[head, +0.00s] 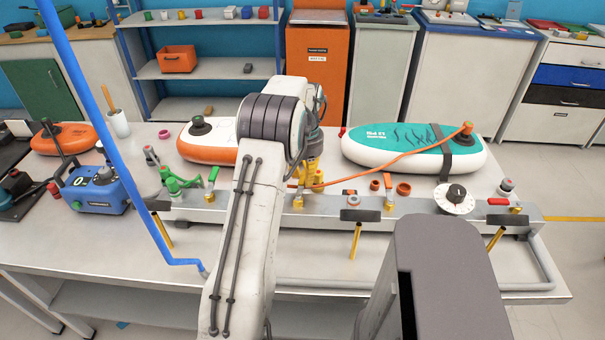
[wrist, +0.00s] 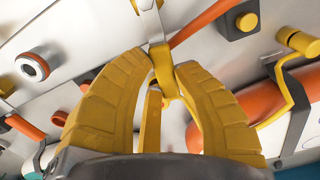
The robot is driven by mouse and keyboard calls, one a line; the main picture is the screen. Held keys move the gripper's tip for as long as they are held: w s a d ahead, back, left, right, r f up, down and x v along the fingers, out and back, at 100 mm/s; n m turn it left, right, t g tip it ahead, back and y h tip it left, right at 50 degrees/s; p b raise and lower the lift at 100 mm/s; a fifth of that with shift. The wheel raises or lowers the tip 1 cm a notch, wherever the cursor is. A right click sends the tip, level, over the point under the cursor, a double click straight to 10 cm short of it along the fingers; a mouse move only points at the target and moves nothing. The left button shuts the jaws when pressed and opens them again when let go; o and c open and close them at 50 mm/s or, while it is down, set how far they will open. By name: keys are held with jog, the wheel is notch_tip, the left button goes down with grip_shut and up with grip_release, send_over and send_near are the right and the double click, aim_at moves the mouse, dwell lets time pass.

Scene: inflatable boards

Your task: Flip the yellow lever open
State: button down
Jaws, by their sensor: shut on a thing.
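The yellow lever (wrist: 162,66) shows in the wrist view between the two yellow fingertips, below a pale metal stem. My gripper (wrist: 168,76) is closed around it, one finger on each side. In the head view my gripper (head: 313,176) is at the back of the grey rail, just right of my arm's wrist. The lever cannot be told apart from the yellow fingers there, and my arm hides part of that area.
The grey rail (head: 420,208) carries several fittings, a white dial (head: 455,199) and a green lever (head: 214,174). A teal-and-white board (head: 400,148) lies behind, with an orange hose (head: 402,156) crossing it. A blue pump box (head: 95,190) stands left.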

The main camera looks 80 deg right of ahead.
jog(key=s+m, duration=0.1)
jog(key=m, duration=0.1)
jog(key=s+a+m, duration=0.1)
jog(key=m, duration=0.2)
jog(key=s+a+m, duration=0.1)
jog(key=s+m, duration=0.1)
jog(key=m, duration=0.1)
jog(key=shift+a, duration=0.2)
jog(key=a+m, duration=0.1)
jog(key=m, duration=0.1)
jog(key=s+a+m+b, duration=0.1)
jog(key=m, duration=0.1)
jog(key=shift+f+m, duration=0.1)
jog(key=shift+m, duration=0.2)
jog(key=shift+s+a+m+b, duration=0.1)
jog(key=shift+a+m+b, duration=0.35)
jog(key=shift+m, duration=0.45)
jog(key=shift+s+a+m+b, duration=0.1)
jog(key=shift+a+m+b, duration=0.1)
jog(key=shift+a+m, duration=0.6)
jog(key=shift+d, duration=0.1)
jog(key=c, duration=0.9)
grip_release()
jog(key=shift+d, duration=0.1)
notch_tip(320, 180, up, 12)
jog(key=shift+r, duration=0.1)
